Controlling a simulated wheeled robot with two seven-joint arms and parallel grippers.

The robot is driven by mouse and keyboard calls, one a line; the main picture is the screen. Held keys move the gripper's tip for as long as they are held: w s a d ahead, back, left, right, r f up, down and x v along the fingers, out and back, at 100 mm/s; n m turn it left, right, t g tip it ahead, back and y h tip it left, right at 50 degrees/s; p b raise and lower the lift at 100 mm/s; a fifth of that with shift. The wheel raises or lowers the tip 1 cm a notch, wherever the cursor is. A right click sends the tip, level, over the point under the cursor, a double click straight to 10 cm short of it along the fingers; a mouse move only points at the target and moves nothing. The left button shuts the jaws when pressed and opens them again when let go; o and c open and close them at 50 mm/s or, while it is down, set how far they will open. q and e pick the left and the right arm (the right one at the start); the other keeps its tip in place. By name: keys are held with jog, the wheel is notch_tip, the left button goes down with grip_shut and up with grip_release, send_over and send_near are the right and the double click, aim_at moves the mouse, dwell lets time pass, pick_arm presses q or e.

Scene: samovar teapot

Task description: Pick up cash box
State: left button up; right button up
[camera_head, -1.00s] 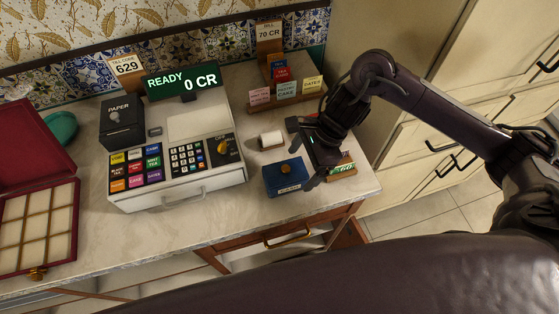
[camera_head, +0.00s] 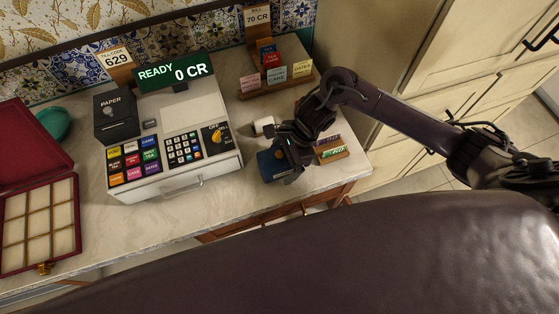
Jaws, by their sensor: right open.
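A small blue box (camera_head: 269,168), which looks like the cash box, sits on the counter right of the cash register. Its right part and top are hidden by my right gripper (camera_head: 287,166). My right gripper is over the box, pointing down, with its jaws open. I cannot tell whether the fingers touch the box or stand around it. My left gripper is not in view.
The cash register (camera_head: 205,150) stands close on the left. A tiered card rack (camera_head: 278,85) stands behind. An open red compartment case (camera_head: 40,225) lies far left.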

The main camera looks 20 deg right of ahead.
jog(key=c, duration=1.2)
jog(key=shift+r, duration=0.1)
